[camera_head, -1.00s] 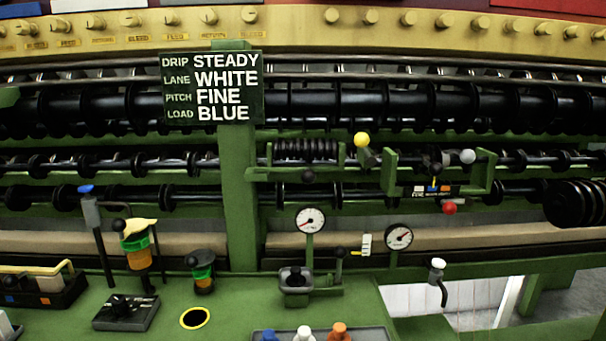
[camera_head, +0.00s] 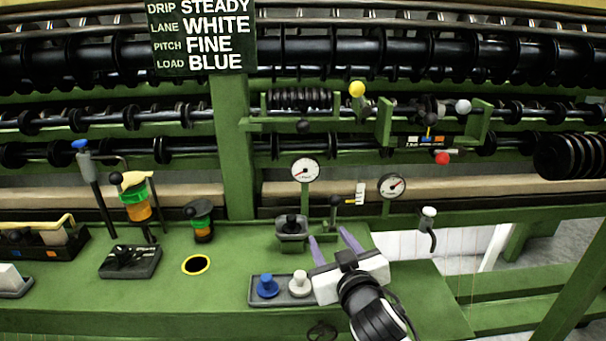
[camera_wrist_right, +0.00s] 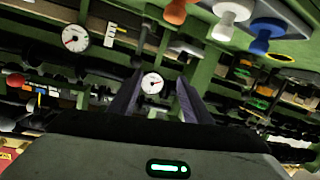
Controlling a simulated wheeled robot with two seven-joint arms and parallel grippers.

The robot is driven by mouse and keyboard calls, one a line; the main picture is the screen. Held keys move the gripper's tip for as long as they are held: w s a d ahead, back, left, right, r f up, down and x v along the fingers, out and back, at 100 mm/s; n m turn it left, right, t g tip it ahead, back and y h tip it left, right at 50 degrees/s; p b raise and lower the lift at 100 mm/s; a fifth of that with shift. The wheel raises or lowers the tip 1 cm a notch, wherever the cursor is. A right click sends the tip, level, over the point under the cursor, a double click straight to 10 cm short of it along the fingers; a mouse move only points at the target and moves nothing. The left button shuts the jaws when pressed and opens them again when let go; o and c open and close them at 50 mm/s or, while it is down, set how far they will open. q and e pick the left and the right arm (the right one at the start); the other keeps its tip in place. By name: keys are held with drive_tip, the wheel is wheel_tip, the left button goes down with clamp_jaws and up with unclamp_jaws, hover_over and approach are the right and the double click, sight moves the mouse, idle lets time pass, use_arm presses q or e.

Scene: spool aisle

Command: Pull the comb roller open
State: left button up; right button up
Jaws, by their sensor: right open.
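The comb roller seems to be the ribbed black roller (camera_head: 299,98) in a green bracket, right of the sign post in the head view. A black knob (camera_head: 303,126) hangs under it, and a yellow-knobbed lever (camera_head: 357,89) stands at its right end. My right gripper (camera_head: 331,238) is open and empty, below and in front of the roller, over the green deck near the peg tray. Its two purple fingers point up toward the machine; they also show apart in the right wrist view (camera_wrist_right: 155,95). My left gripper is not in view.
Two dials, the left (camera_head: 305,170) and the right (camera_head: 392,186), stand on posts between gripper and roller. A black lever box (camera_head: 291,228) is left of the fingers. A tray (camera_head: 256,298) shows blue and white pegs. A sign (camera_head: 201,38) stands upper left.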

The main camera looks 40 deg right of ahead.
sight(305, 130)
drive_tip(key=w+d+r+n+t, duration=0.1)
drive_tip(key=w+r+t, duration=0.25)
drive_tip(key=r, duration=0.45)
drive_tip(key=w+d+r+n+t, duration=0.1)
drive_tip(key=w+r+t, duration=0.25)
drive_tip(key=r, duration=0.45)
drive_tip(key=p+x, duration=0.1)
drive_tip(key=x, duration=0.7)
drive_tip(key=shift+w+a+r+p, duration=0.15)
drive_tip(key=shift+w+r+p, duration=0.1)
drive_tip(key=shift+w+p, duration=0.1)
drive_tip(key=shift+w+r, duration=0.1)
drive_tip(key=shift+w, duration=0.3)
clamp_jaws()
